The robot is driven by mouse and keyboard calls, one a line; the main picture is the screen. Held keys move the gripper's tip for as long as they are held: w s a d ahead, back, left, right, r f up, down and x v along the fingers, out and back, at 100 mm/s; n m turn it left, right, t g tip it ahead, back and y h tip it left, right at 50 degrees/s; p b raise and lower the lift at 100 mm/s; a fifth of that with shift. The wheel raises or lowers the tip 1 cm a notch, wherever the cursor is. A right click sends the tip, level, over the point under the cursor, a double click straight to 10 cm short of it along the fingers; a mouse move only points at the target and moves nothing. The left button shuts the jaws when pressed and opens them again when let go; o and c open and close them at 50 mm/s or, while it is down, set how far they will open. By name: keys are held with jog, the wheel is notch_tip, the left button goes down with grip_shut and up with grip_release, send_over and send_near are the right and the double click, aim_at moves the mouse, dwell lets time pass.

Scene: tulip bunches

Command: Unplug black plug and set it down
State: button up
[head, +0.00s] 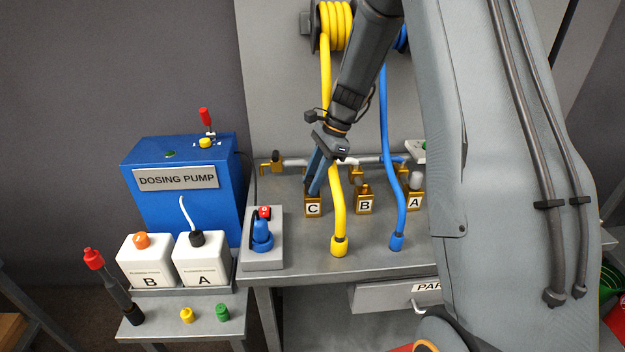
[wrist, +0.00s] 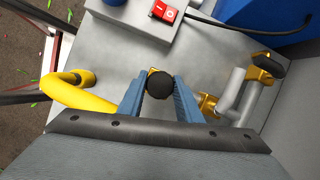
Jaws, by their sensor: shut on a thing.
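The black plug (wrist: 160,86) is a round dark cap between the blue fingers of my gripper (wrist: 158,88) in the wrist view. My gripper is shut on it. A bit of brass shows just past the plug's edge. In the head view my gripper (head: 314,188) reaches down to the brass outlet labelled C (head: 313,206), left of the outlets labelled B (head: 364,204) and A (head: 413,202). The fingers hide the plug there. I cannot tell whether the plug is still seated in the outlet.
A yellow hose (head: 337,205) hangs just right of my gripper, and a blue hose (head: 386,130) lies farther right. A grey box with a blue plug (head: 262,235) stands left on the bench. Bare bench top (head: 295,262) lies in front.

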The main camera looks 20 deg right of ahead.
aim_at(308, 180)
jog(key=shift+r, duration=0.15)
dwell(0.3)
jog(key=shift+r+p, duration=1.4)
jog(key=shift+r, duration=0.2)
jog(key=shift+r, duration=0.1)
jog(key=shift+r+p, duration=1.5)
jog(key=shift+r, duration=0.4)
